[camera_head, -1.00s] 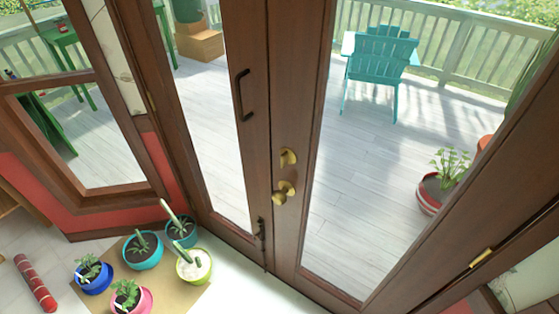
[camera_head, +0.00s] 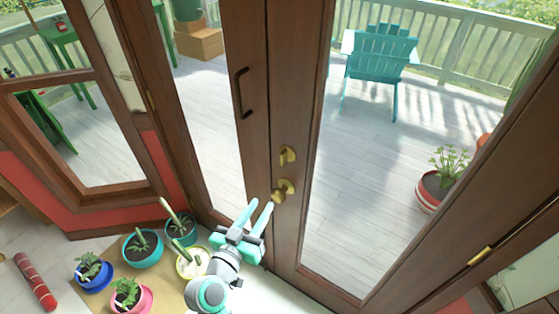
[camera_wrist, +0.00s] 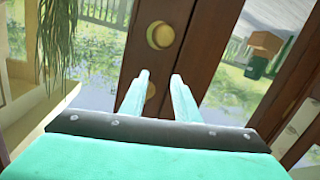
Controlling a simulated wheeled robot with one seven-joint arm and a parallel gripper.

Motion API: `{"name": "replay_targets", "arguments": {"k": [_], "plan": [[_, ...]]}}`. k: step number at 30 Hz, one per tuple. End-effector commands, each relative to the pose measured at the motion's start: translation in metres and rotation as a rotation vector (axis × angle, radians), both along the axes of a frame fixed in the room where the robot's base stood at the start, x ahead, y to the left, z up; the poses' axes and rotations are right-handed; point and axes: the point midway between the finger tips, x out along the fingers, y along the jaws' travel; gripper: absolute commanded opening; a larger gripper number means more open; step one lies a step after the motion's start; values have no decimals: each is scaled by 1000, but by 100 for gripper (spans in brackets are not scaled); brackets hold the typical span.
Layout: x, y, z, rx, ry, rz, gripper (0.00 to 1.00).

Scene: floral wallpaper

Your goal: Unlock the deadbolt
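The brass deadbolt (camera_head: 287,156) is on the brown double door, above the round brass door knob (camera_head: 284,190) in the head view. My gripper (camera_head: 261,203) is open and empty, its two pale teal fingers pointing up toward the door, just left of and below the knob in that view. The wrist view appears upside down. There the knob (camera_wrist: 160,35) shows large beyond the fingertips, and a smaller brass part, likely the deadbolt (camera_wrist: 150,90), shows between the fingers of my gripper (camera_wrist: 160,75). I see no contact with either. The deadbolt's turn position is too small to tell.
A dark pull handle (camera_head: 243,93) is on the left door leaf. Several potted plants, including a blue pot (camera_head: 94,280), stand on a tan mat at lower left. A red roll (camera_head: 36,284) lies beside them. A teal chair (camera_head: 381,60) is outside beyond the glass.

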Motion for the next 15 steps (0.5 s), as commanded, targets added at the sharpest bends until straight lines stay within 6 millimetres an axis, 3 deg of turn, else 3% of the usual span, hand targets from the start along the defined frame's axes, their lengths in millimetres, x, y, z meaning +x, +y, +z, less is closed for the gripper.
{"name": "replay_targets", "arguments": {"k": [1,6,9,15], "plan": [[8,3,19,12,-33,-29,29],[18,3,61,49,-109,-130,29],[19,4,76,66,-138,-165,29],[25,-1,85,77,-155,-190,29]]}}
